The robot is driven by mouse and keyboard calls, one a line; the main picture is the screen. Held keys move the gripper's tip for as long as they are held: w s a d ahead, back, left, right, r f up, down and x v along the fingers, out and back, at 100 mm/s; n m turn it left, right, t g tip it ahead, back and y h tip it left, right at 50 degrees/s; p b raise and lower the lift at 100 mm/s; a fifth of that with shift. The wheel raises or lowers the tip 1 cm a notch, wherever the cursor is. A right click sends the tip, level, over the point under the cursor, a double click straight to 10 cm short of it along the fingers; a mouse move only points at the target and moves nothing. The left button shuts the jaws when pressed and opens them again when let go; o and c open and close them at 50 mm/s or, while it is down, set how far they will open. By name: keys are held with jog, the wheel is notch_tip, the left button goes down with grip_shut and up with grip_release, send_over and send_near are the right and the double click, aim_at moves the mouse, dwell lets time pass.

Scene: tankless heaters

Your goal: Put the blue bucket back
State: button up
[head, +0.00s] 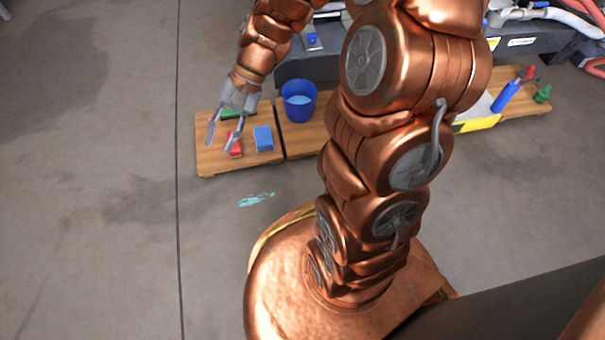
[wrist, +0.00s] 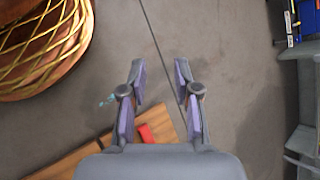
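The blue bucket (head: 299,108) stands upright on the low wooden platform in the head view, with light blue contents that look like liquid. My gripper (head: 219,143) is to the left of the bucket, above the left end of the platform. Its two fingers are spread apart with nothing between them. The wrist view also shows my gripper (wrist: 160,76) open and empty, over bare floor and the platform's edge. The bucket is not visible in the wrist view.
A red item (head: 234,146), a blue box (head: 263,138) and a green item (head: 236,114) lie on the wooden platform (head: 209,160). A blue cylinder (head: 507,96) and a green item (head: 542,94) are at the right. Floor at left is clear.

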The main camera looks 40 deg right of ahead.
jog(key=s+d+r+n+h, duration=0.1)
jog(key=s+d+n+h, duration=0.1)
jog(key=s, duration=0.4)
jog(key=s+d+r+n+h, duration=0.1)
jog(key=s+d+n+h, duration=0.1)
jog(key=s, duration=0.4)
jog(key=s+d+n+g+h, duration=0.1)
jog(key=s+d+n+h, duration=0.2)
jog(key=s, duration=0.3)
jog(key=shift+s+r+h, duration=0.35)
jog(key=shift+r+h, duration=0.05)
jog(key=shift+h, duration=0.4)
jog(key=w+a+r+m+t+y+p, duration=0.1)
jog(key=w+a+r+p, duration=0.1)
jog(key=r+p, duration=0.9)
jog(key=w+a+r+m+t+y+p, duration=0.1)
jog(key=w+a+r+p, duration=0.15)
jog(key=r+p, duration=0.95)
jog(key=s+d+r+n+h+p, duration=0.1)
jog(key=s+d+r+p, duration=0.1)
jog(key=r+p, duration=0.8)
jog(key=s+d+r+n+h+p, duration=0.1)
jog(key=s+d+r+p, duration=0.1)
jog(key=r+p, duration=0.7)
notch_tip(320, 180, up, 3)
jog(key=shift+s+d+f+g+p, duration=0.1)
jog(key=shift+s+d+g+p, duration=0.25)
jog(key=shift+s, duration=0.45)
